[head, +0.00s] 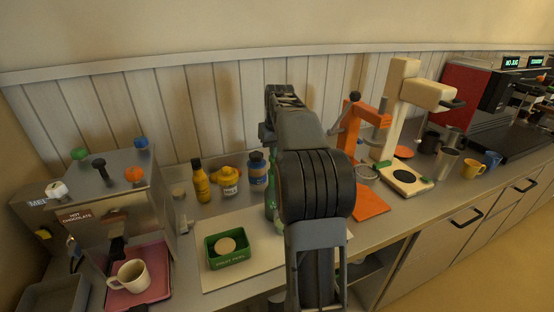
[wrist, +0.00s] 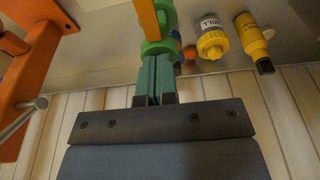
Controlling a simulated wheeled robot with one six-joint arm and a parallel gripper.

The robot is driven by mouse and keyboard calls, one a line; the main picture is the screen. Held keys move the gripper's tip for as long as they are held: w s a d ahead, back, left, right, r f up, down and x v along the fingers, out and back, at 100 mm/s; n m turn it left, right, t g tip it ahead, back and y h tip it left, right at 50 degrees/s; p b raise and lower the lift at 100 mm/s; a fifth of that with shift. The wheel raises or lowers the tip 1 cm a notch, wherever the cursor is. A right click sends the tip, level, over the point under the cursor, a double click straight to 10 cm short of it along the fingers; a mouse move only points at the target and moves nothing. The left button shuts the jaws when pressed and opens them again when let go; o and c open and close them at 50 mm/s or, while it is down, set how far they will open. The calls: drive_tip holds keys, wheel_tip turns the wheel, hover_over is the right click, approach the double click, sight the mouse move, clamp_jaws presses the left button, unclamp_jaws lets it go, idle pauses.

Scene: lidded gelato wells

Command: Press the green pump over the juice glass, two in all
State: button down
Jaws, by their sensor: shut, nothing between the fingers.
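My gripper (wrist: 154,62) is shut with nothing between its teal fingers; in the head view my arm hides its fingertips. In the wrist view the fingertips overlap the edge of a round green part (wrist: 161,45), which looks like the green pump. I cannot tell whether they touch it. An orange-yellow bar (wrist: 148,18) lies across the green part there. In the head view a green bottle-like thing (head: 271,198) shows partly behind my arm, so the pump is mostly hidden. I cannot make out the juice glass in either view.
A green box (head: 228,260) stands in front. An orange press (head: 372,120) stands close on the right. A white mug (head: 131,277) sits far left.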

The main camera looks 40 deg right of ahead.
drive_tip(key=shift+r+p, duration=1.3)
drive_tip(key=shift+r, duration=0.05)
drive_tip(key=shift+f, duration=0.15)
drive_tip(key=shift+f+b, duration=1.3)
drive_tip(key=shift+f, duration=0.35)
drive_tip(key=shift+r+p, duration=0.25)
drive_tip(key=shift+p, duration=0.05)
drive_tip(key=shift+r+p, duration=1.45)
drive_tip(key=shift+r, duration=0.05)
drive_tip(key=shift+a, duration=0.1)
